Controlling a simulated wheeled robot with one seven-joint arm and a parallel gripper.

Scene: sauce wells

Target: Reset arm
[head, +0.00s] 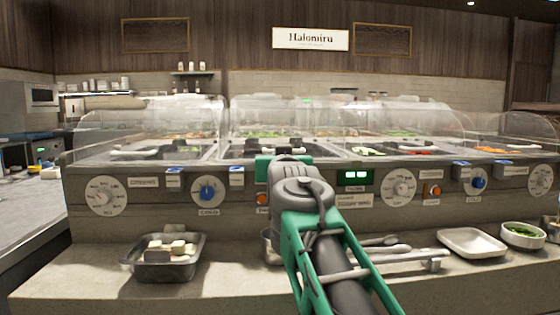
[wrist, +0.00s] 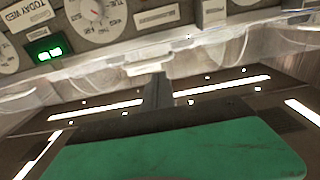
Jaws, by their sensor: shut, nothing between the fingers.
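My arm (head: 318,235), green and grey, reaches forward from the bottom of the head view toward the front panel of the sauce-well counter. Its wrist hides most of my gripper there. In the wrist view my gripper (wrist: 158,88) shows as a dark narrow shape beyond its green body (wrist: 180,150). It is shut and empty. The counter's front panel (head: 330,210) carries dials, labels and a lit green display (head: 354,177), which also shows in the wrist view (wrist: 45,50). I cannot tell whether the gripper touches anything.
Clear domed covers (head: 270,115) stand over the wells. On the ledge are a dark tray (head: 133,262) of pale cubes, metal utensils (head: 400,260), a white tray (head: 472,254) and a bowl of greens (head: 523,246). Bare ledge (head: 225,275) lies between the dark tray and my arm.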

